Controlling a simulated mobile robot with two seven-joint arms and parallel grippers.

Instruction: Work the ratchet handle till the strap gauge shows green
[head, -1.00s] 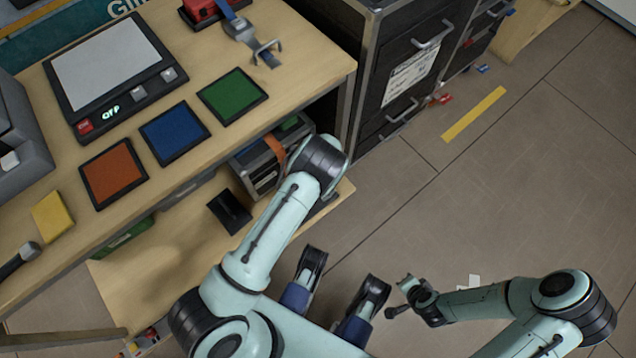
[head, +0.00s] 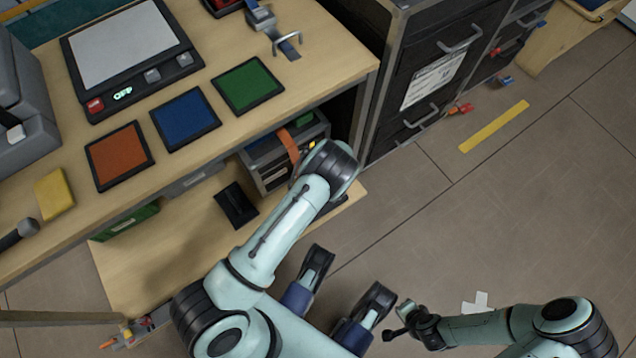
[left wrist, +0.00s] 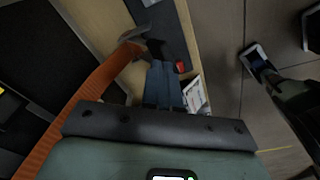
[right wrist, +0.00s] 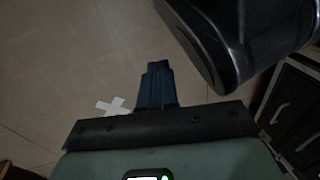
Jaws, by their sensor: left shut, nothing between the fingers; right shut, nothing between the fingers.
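An orange strap (head: 288,146) runs over a dark case on the lower shelf, partly hidden by my left arm. In the left wrist view the strap (left wrist: 75,110) runs up to a grey metal piece (left wrist: 152,42); I cannot tell whether this is the ratchet handle. No strap gauge can be made out. My left gripper (left wrist: 163,68) is shut and empty, with its fingertips near the metal piece in that view; it is hidden in the head view. My right gripper (right wrist: 156,68) is shut and empty, over the floor.
A dark drawer cabinet (head: 410,130) stands right of the table. Open floor lies at right.

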